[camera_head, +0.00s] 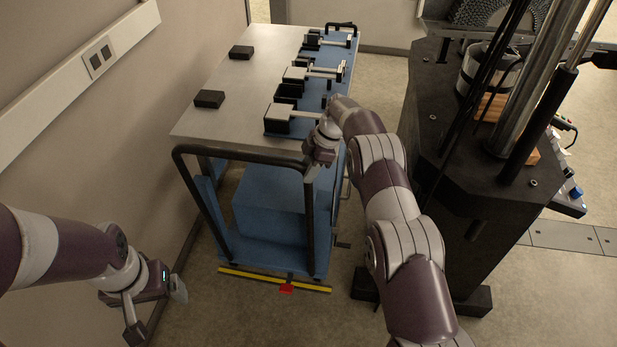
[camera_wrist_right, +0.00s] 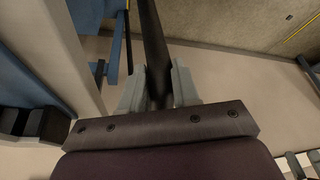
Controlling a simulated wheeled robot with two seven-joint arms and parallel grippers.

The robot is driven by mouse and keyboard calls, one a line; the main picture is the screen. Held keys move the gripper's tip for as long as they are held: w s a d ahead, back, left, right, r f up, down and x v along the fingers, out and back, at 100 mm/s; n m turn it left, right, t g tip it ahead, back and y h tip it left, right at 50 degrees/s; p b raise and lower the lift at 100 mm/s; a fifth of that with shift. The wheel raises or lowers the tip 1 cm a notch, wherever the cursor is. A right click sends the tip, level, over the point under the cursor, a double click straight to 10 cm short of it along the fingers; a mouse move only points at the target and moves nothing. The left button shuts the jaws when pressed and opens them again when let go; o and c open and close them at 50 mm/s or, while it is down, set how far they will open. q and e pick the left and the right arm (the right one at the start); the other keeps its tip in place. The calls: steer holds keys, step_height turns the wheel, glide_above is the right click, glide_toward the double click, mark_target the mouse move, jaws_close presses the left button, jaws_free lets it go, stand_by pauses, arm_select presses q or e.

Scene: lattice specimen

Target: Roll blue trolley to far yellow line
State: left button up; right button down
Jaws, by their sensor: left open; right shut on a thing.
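The blue trolley (camera_head: 268,203) stands by the left wall, with a grey top and a black tubular handle (camera_head: 235,150) at its near end. My right gripper (camera_head: 318,158) is shut on the right side of this handle. In the right wrist view, the dark handle bar (camera_wrist_right: 152,40) runs between the fingers of that gripper (camera_wrist_right: 158,88). My left gripper (camera_head: 158,312) is open and empty, low at the left, apart from the trolley. A yellow line (camera_head: 252,277) with a red mark (camera_head: 286,288) lies on the floor at the trolley's near end. A thin yellow line (camera_wrist_right: 300,32) shows in the wrist view.
Black-and-grey devices (camera_head: 298,75) and small black blocks (camera_head: 209,99) sit on the trolley top. A large black machine (camera_head: 465,170) stands close on the right, its foot (camera_head: 470,302) near my right arm. The left wall (camera_head: 150,120) runs close along the trolley.

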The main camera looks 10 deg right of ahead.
steer(key=shift+w+f, duration=0.1)
steer(key=shift+f, duration=0.15)
steer(key=shift+r, duration=0.25)
steer(key=c, duration=1.1)
jaws_free()
steer(key=o, duration=0.3)
steer(key=shift+w, duration=0.15)
arm_select(q)
steer(key=shift+a+f, duration=0.15)
steer(key=shift+f, duration=0.5)
arm_select(e)
steer(key=shift+o, duration=0.2)
steer(key=shift+w+f, duration=0.1)
